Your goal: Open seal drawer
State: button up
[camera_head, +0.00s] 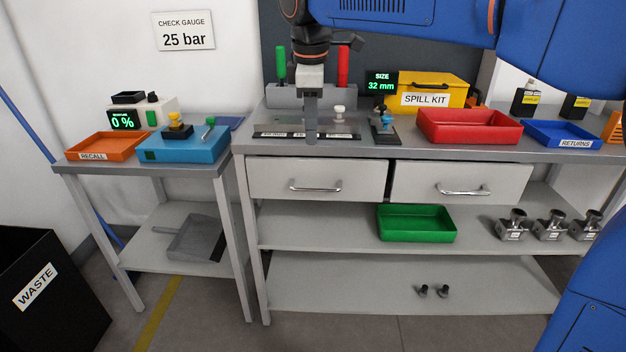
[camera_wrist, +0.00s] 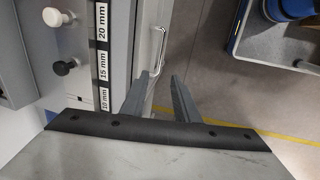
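Two closed grey drawers sit under the main bench top. The left drawer (camera_head: 270,178) has a silver bar handle (camera_head: 315,187), and the right drawer (camera_head: 420,182) has a similar handle (camera_head: 462,191). I see no label telling which is the seal drawer. My gripper (camera_head: 311,138) points down at the bench's front edge, above the left drawer's handle. In the wrist view my gripper (camera_wrist: 162,78) has its two fingers apart with nothing between them. A drawer handle (camera_wrist: 158,52) shows just beyond the fingertips, apart from them.
A strip marked 10, 15 and 20 mm (camera_wrist: 102,60) and pegs lie on the bench near my gripper. A red tray (camera_head: 470,127) stands to the right on top. A green tray (camera_head: 415,224) sits on the shelf below. The space before the drawers looks clear.

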aim_at(313, 190)
jog(key=w+f, duration=0.1)
jog(key=f, duration=0.4)
jog(key=w+f, duration=0.1)
jog(key=f, duration=0.4)
jog(key=w+f, duration=0.1)
jog(key=f, duration=0.5)
jog(key=shift+c, duration=0.3)
grip_shut()
